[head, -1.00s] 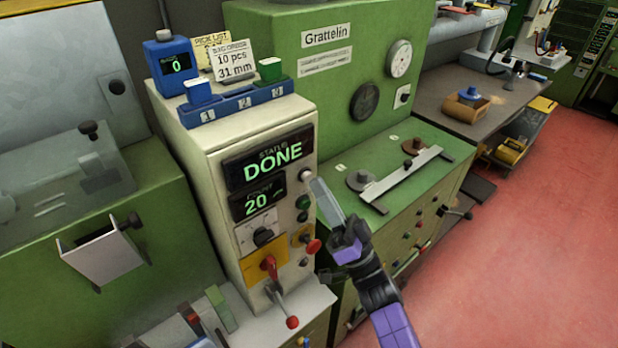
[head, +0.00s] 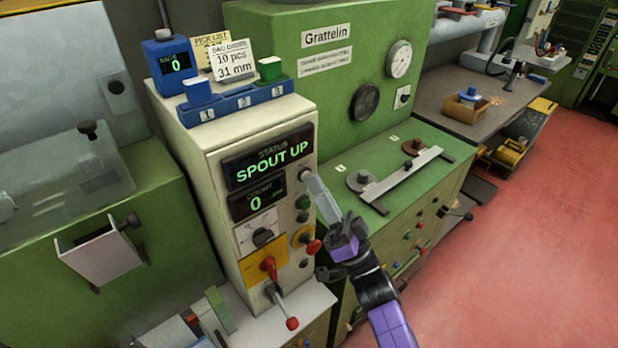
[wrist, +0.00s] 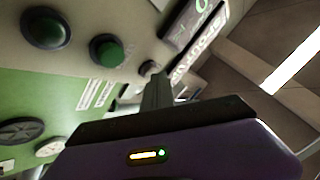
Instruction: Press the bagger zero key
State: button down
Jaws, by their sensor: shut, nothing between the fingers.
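The bagger (head: 215,150) is a cream cabinet with two dark displays. Its status display (head: 268,163) reads SPOUT UP and its count display (head: 257,202) reads 0. The key also shows in the wrist view (wrist: 148,68), partly hidden by the fingers. My gripper (head: 311,181) is shut and empty, with its fingertips at or very close to the pale key; I cannot tell whether they touch it.
Below the key are a green button (head: 303,201) and a dark button (head: 302,216). A red knob (head: 312,246) and a red-handled lever (head: 270,267) stand lower on the bagger. A blue rack (head: 238,102) sits on top. A green cabinet (head: 440,185) stands right.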

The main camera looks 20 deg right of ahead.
jog(key=shift+s, duration=0.1)
jog(key=shift+s+d+p, duration=0.25)
jog(key=shift+s+p, duration=0.1)
jog(key=shift+s, duration=0.4)
jog(key=s, duration=0.1)
jog(key=s+d+p, duration=0.1)
jog(key=s, duration=0.2)
jog(key=shift+s+d+p, duration=0.25)
jog(key=shift+s+p, duration=0.05)
jog(key=shift+s, duration=0.05)
dwell(0.9)
